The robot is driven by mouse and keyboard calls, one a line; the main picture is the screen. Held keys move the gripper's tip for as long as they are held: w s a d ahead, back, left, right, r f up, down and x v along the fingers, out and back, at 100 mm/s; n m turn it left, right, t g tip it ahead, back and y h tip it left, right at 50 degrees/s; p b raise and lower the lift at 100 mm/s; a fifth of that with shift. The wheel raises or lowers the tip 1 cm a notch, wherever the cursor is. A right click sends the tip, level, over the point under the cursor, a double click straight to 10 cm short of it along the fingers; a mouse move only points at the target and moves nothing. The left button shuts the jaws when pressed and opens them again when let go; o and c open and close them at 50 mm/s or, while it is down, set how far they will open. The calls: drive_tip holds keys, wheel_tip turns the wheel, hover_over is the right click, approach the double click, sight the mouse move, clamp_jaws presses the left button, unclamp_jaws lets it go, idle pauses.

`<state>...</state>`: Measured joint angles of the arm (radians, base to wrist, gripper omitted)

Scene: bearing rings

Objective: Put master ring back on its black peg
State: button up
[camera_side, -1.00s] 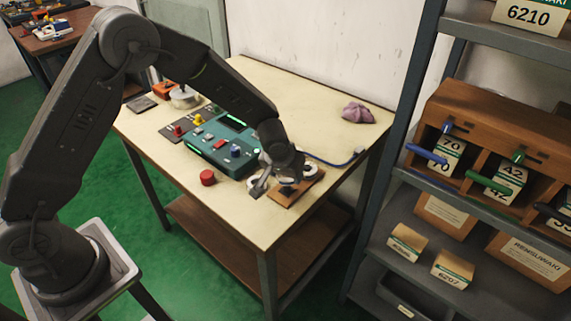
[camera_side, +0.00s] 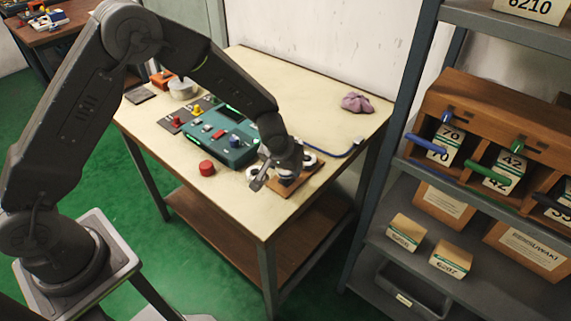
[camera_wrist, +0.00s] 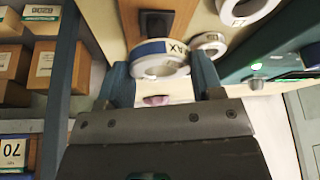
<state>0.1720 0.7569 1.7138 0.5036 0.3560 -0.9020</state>
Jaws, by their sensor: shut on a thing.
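My gripper (camera_wrist: 162,78) is shut on a white ring with a blue band (camera_wrist: 163,60), which I take for the master ring. Its rim shows part of a label, ending in "AX", in the wrist view. The ring sits between the two fingers, close to a wooden board. The black peg (camera_wrist: 156,22) stands on this board just beyond the ring in the wrist view; the ring appears apart from it. In the side view my gripper (camera_side: 277,181) is low over the wooden board (camera_side: 309,178) at the table's right front. The arm partly hides the ring and peg there.
Other white rings lie close by, one beside the board (camera_side: 252,174) and one behind my gripper (camera_side: 310,159). A teal gauge box (camera_side: 222,138) stands to the left, with a red knob (camera_side: 206,168) in front. A purple cloth (camera_side: 356,102) lies at the back. The front table corner is clear.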

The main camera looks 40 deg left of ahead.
drive_tip(key=shift+f, duration=0.35)
drive_tip(key=shift+f, duration=0.35)
drive_tip(key=shift+f, duration=1.05)
idle(1.0)
drive_tip(key=o, duration=1.2)
drive_tip(key=shift+c, duration=0.2)
drive_tip(key=shift+r, duration=3.75)
